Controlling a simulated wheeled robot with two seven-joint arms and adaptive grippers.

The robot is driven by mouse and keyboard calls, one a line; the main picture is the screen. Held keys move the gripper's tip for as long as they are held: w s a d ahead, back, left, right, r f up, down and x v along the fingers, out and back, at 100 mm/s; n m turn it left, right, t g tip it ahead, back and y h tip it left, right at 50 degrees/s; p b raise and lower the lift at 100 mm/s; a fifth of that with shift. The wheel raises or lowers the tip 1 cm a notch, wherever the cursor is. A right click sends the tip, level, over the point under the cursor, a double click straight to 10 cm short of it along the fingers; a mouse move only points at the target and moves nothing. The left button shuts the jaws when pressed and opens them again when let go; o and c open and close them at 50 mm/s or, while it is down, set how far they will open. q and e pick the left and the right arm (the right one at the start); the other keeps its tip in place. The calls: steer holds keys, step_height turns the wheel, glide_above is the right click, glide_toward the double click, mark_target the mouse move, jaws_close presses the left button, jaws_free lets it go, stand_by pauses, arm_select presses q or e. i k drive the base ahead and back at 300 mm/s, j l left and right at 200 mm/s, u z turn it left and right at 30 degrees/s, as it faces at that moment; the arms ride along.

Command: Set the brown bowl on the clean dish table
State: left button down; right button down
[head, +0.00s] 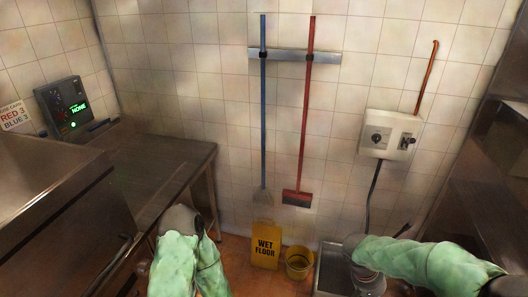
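No brown bowl is visible in the head view. A bare steel table (160,162) stands against the back wall at the left, next to a large steel machine. I cannot tell for certain that it is the clean dish table. My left arm, in a green sleeve, rises from the bottom edge in front of the table. My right arm, also in a green sleeve, reaches in from the lower right.
The steel machine (45,195) is at the left, with a lit control panel (66,104) behind it. A yellow wet-floor sign (265,247) and a yellow bucket (299,262) stand on the floor by the wall. A steel basin (330,262) is right of them. Dark steel equipment (490,180) fills the right.

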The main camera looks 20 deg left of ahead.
mark_target(126, 190)
steer(key=i+u, duration=0.15)
steer(key=i, duration=0.6)
steer(key=i+l+u, duration=0.1)
steer(key=i+l, duration=0.15)
steer(key=i, duration=0.55)
steer(key=u, duration=1.8)
steer(key=i+l, duration=0.05)
steer(key=l, duration=0.05)
